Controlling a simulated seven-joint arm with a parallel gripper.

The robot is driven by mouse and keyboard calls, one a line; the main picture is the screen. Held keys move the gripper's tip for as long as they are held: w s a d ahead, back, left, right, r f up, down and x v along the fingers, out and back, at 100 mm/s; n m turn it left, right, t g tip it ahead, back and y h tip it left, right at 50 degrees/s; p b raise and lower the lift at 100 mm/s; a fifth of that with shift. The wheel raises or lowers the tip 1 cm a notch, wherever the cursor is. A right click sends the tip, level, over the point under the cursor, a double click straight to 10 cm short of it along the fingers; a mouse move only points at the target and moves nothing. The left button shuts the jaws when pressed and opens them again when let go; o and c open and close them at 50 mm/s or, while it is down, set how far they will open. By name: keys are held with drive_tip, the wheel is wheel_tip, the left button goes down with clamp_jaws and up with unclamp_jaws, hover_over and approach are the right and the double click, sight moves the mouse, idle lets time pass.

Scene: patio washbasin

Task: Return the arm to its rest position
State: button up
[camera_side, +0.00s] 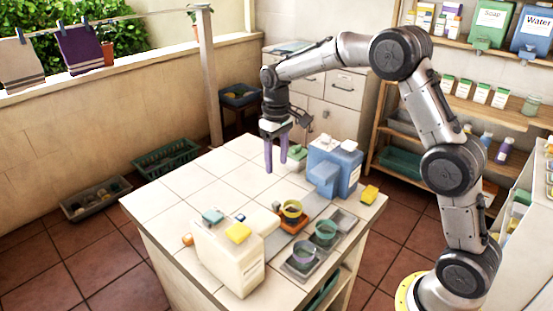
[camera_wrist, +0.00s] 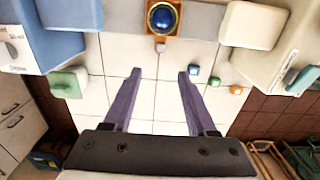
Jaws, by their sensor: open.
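My gripper (camera_side: 276,155) is in the air above the back part of the white tiled table (camera_side: 192,178). Its two purple fingers point down and stand apart. In the wrist view my gripper (camera_wrist: 154,76) is open, with only bare tiles between the fingers. My arm arches up and over from its base at the lower right. The gripper is behind and left of the blue dispenser (camera_side: 331,168) and appears to touch nothing.
A cream jug (camera_side: 229,262) stands at the table front. Shelves (camera_side: 470,107) stand at right. The table's left side is clear.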

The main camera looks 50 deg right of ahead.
drive_tip(key=s+a+r+t, duration=0.1)
drive_tip(key=s+r+t, duration=0.1)
drive_tip(key=s+r, duration=0.35)
drive_tip(key=s+a+r+t, duration=0.1)
drive_tip(key=s+a+r, duration=0.1)
drive_tip(key=r, duration=0.6)
drive_tip(key=s+a+r+t, duration=0.1)
drive_tip(key=s+r+t, duration=0.15)
drive_tip(key=s, duration=0.95)
drive_tip(key=s+a+f, duration=0.1)
drive_tip(key=s+f, duration=0.6)
drive_tip(key=s, duration=0.5)
